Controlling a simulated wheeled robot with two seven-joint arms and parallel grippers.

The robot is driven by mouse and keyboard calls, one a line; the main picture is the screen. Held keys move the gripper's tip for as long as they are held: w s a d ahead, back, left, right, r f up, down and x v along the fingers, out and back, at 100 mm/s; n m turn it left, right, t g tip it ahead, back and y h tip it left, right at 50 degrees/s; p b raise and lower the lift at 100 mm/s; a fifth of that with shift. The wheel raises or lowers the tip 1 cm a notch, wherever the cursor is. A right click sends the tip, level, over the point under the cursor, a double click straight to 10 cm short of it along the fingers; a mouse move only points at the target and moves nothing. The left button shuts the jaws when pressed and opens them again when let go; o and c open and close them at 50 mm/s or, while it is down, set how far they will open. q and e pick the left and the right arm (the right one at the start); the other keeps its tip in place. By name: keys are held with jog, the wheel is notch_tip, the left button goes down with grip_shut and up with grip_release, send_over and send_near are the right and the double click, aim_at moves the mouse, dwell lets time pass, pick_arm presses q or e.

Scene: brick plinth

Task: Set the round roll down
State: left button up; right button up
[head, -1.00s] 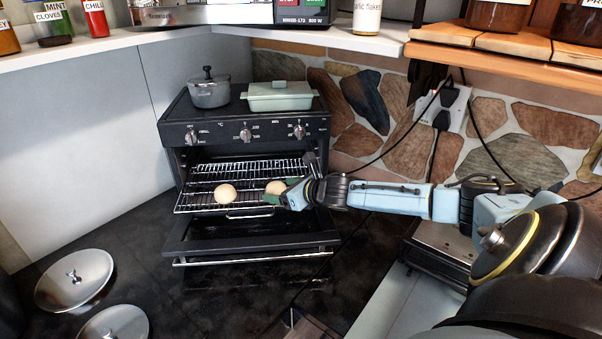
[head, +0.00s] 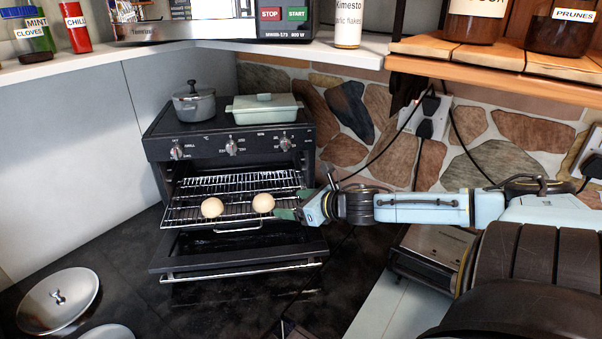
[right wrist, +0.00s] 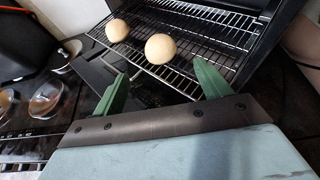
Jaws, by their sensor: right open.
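Two round pale rolls rest side by side on the pulled-out wire rack (head: 180,215) of the small dark oven (head: 230,140). The right-hand roll (head: 263,203) is nearer my right gripper, and the other roll (head: 212,208) lies to its left. In the right wrist view the nearer roll (right wrist: 160,48) sits beyond the open green fingers, apart from them, and the farther roll (right wrist: 117,30) is up and left. My right gripper (head: 288,214) is open and empty at the right side of the rack; it also shows in the right wrist view (right wrist: 158,90). My left gripper is not in view.
The oven door (head: 240,257) hangs open below the rack. A grey pot (head: 194,104) and a pale green dish (head: 264,108) stand on the oven top. Metal lids (head: 58,300) lie at lower left. A toaster (head: 432,252) stands under my right arm.

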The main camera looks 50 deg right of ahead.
jog(key=shift+p+v, duration=0.3)
jog(key=shift+v, duration=0.65)
jog(key=shift+c, duration=0.4)
dwell(0.4)
